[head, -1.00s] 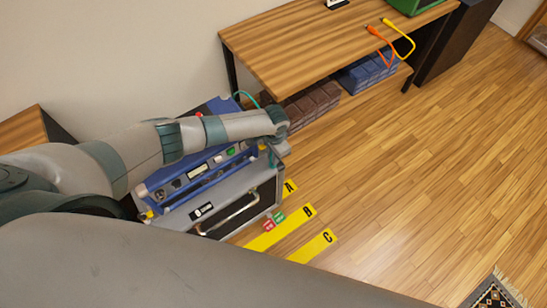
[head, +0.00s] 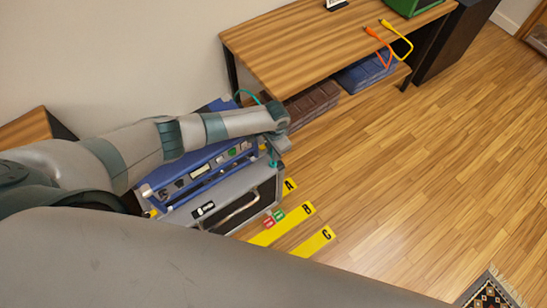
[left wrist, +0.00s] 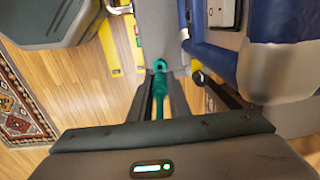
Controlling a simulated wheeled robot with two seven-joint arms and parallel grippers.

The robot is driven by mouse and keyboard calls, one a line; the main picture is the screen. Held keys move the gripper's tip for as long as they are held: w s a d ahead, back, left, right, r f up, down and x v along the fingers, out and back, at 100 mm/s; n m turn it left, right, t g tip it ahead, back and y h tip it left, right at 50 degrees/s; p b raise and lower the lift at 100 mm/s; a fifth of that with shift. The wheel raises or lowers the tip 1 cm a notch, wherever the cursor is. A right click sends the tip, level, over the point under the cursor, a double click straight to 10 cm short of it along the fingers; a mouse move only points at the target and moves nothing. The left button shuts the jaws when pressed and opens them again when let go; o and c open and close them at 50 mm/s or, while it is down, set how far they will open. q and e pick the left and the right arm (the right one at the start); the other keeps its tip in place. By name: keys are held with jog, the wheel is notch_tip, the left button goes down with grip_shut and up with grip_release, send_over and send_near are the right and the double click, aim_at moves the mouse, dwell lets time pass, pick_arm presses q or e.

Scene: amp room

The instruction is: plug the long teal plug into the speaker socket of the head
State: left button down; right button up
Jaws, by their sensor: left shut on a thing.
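My left gripper (left wrist: 158,100) is shut on the long teal plug (left wrist: 159,84), which shows between its fingers in the left wrist view. In the head view the left gripper (head: 273,152) is at the right end of the blue head (head: 190,180), above the grey cabinet (head: 235,200). A teal cable (head: 245,94) loops up behind my wrist. The head's front panel carries dark, white and green parts. I cannot tell which is the speaker socket, or whether the plug touches one. My right gripper is not in view.
A wooden table (head: 290,50) behind holds an orange plug lead (head: 378,42), a yellow one (head: 398,34) and a green box (head: 412,5). Folded blankets lie on its lower shelf. Yellow floor strips A, B (head: 290,222) and C lie right of the cabinet.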

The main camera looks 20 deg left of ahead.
pick_arm(q)
jog(key=shift+r, duration=0.35)
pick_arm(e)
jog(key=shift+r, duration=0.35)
